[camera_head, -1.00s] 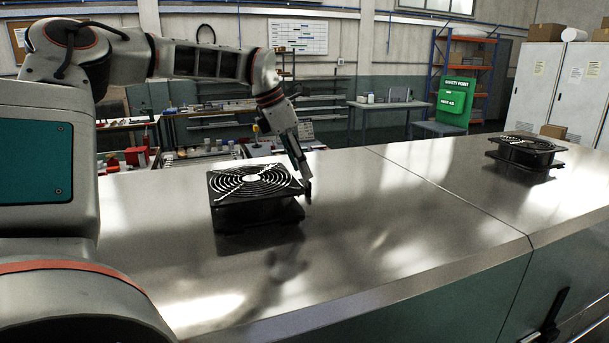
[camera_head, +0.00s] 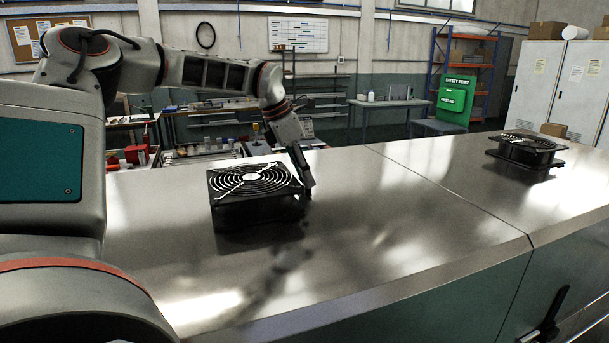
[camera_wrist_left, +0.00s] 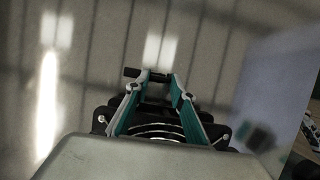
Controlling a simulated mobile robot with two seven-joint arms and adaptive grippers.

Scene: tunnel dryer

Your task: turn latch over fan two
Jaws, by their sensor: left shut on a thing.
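A black fan (camera_head: 256,192) with a ringed guard sits on the steel top in the head view. Part of its guard (camera_wrist_left: 155,131) shows in the wrist view, behind my fingers. A second fan (camera_head: 527,150) stands farther right; no label shows which is fan two. My left gripper (camera_head: 307,186) points down at the right side of the nearer fan. In the wrist view its fingertips (camera_wrist_left: 152,82) close around a small black bar (camera_wrist_left: 131,72), which looks like the latch. The latch is hard to make out in the head view. My right gripper is not in view.
The steel top (camera_head: 400,220) is clear between the two fans, with a seam across it. A black handle (camera_head: 545,320) is on the front side at lower right. A bench with red bins (camera_head: 136,155) stands behind.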

